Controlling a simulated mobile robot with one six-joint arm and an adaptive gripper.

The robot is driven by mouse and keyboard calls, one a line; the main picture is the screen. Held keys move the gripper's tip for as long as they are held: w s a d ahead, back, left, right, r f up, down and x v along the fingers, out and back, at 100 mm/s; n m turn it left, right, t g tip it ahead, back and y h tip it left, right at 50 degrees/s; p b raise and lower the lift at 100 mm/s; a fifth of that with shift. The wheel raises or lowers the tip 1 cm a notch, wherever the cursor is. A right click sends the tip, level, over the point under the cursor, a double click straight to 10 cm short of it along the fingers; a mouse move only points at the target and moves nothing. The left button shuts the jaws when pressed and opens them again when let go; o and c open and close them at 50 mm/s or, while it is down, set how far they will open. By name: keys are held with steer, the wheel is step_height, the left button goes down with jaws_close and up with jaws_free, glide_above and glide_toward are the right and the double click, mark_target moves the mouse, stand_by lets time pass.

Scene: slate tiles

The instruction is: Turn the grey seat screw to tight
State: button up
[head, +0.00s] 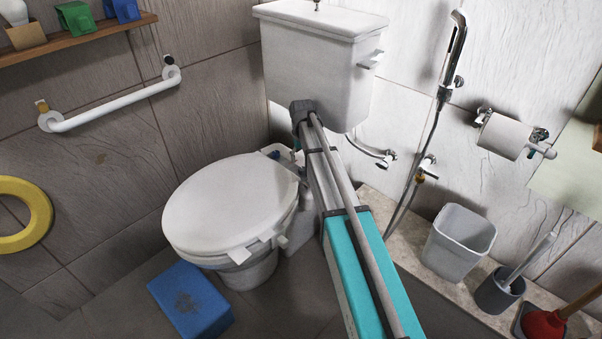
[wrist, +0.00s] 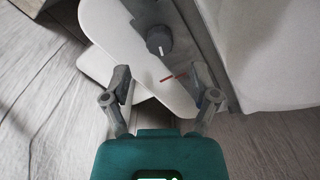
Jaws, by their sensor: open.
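The grey seat screw (wrist: 158,40) shows in the wrist view as a round dark grey knob with a small white mark on its lower edge. It sits on a grey strip beside a white panel. The white mark does not appear to line up with the red line. My gripper (wrist: 160,77) is open and empty, its two fingers apart, with the knob beyond the tips. In the head view the toilet (head: 232,203) has its lid down, and the screw cannot be made out behind my arm.
The cistern (head: 318,75) stands close above the back of the seat. A blue block (head: 190,302) lies on the floor in front. A grey bin (head: 460,240) and a brush holder (head: 498,292) stand on the ledge at right. A white grab bar (head: 115,106) is on the left wall.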

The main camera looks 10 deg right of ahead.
mark_target(302, 168)
steer(key=shift+f+b, duration=2.25)
steer(key=shift+f, duration=0.3)
jaws_close()
steer(key=shift+a, duration=0.35)
steer(key=shift+d, duration=0.25)
